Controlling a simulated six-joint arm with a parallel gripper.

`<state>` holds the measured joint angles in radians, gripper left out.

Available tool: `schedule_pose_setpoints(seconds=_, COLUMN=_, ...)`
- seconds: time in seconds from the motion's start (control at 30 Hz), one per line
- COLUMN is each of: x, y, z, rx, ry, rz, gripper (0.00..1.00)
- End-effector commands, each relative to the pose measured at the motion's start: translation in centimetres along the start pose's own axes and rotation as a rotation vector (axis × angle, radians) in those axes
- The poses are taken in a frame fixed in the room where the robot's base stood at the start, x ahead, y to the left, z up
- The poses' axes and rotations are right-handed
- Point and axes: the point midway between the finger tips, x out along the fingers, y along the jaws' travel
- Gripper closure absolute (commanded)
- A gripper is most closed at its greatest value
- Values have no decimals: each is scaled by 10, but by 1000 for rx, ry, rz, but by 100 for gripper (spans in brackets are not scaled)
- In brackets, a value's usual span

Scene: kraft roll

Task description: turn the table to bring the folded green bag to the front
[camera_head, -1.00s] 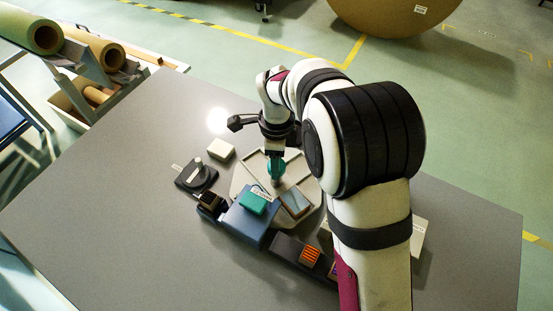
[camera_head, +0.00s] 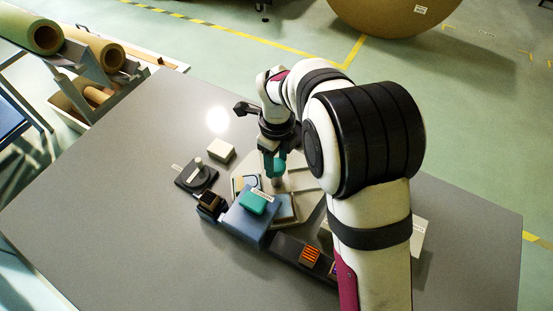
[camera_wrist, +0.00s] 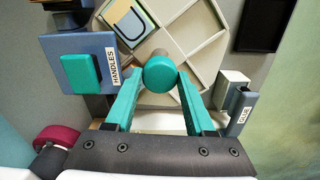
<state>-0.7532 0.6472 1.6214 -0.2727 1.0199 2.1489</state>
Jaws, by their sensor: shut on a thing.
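The turntable (camera_head: 306,184) is a pale, many-sided tray split into compartments by low ribs. In the wrist view the turntable (camera_wrist: 192,50) has a round teal knob (camera_wrist: 160,73) at its middle. My gripper (camera_wrist: 160,84) has its teal fingers shut on this knob, one on each side. In the head view my gripper (camera_head: 275,170) points down at the turntable's middle. A flat cream, yellow and dark-blue item (camera_head: 245,184) lies in a left compartment, and a blue-grey item (camera_head: 285,208) lies at the front. I cannot make out a folded green bag; my arm and the blue box hide part of the turntable.
A blue box (camera_head: 246,219) labelled HANDLES, with a teal block on top, stands close to the turntable's front left. A dark stand with a knob (camera_head: 197,175), a cream block (camera_head: 222,150) and a dark tray (camera_head: 289,252) stand around. The grey table's left is clear.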

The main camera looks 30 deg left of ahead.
Motion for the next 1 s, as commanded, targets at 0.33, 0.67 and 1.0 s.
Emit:
schedule_pose_setpoints(seconds=0.33, x=-1, y=0, z=0, rx=171, ry=0, rz=0, gripper=100)
schedule_pose_setpoints(seconds=0.67, x=-1, y=0, z=0, rx=336, ry=1, rz=0, gripper=100)
schedule_pose_setpoints(seconds=1.0, x=-1, y=0, z=0, rx=501, ry=1, rz=0, gripper=100)
